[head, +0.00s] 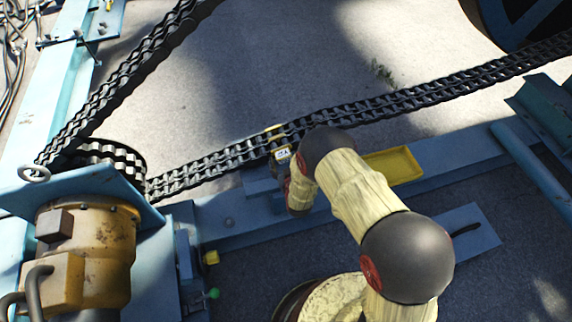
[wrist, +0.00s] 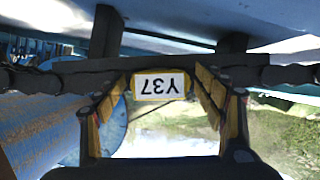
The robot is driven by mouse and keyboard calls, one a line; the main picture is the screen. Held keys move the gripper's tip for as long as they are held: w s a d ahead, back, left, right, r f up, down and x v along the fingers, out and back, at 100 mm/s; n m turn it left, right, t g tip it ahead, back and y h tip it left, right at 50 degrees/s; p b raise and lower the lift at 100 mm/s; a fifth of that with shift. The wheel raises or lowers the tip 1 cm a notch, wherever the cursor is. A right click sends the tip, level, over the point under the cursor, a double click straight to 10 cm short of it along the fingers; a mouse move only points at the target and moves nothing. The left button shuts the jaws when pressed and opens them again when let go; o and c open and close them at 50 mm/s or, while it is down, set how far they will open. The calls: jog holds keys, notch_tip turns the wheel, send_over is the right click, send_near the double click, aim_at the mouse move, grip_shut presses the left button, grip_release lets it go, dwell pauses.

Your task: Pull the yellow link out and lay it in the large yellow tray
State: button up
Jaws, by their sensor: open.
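The yellow link (head: 275,129) sits in the black chain near the middle of the head view, with a white tag (head: 283,154) below it. In the wrist view the tag reads Y37 upside down and has a yellow border (wrist: 160,86). My gripper (wrist: 161,95) is open, one padded finger to each side of the tag; I cannot tell whether they touch it. In the head view my arm reaches up to the link and largely hides the gripper. The yellow tray (head: 401,165) lies right of my wrist, partly covered by my arm, and its visible floor looks empty.
The chain (head: 420,92) runs from the sprocket (head: 110,152) at left to the upper right, with another strand rising at upper left. A rusty yellow motor (head: 88,250) stands at lower left. Blue frame beams (head: 235,215) run under the chain. A green knob (head: 213,293) sits below.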

jog(key=shift+c, duration=1.3)
jog(key=c, duration=1.4)
jog(key=shift+o, duration=0.2)
jog(key=s+d+p, duration=0.3)
jog(key=s+d, duration=0.1)
jog(key=s, duration=1)
jog(key=shift+s+d, duration=0.15)
jog(key=shift+s, duration=0.15)
dwell(0.4)
jog(key=shift+r, duration=0.2)
notch_tip(320, 180, up, 9)
jog(key=p, duration=0.7)
dwell(0.4)
jog(key=shift+f, duration=0.25)
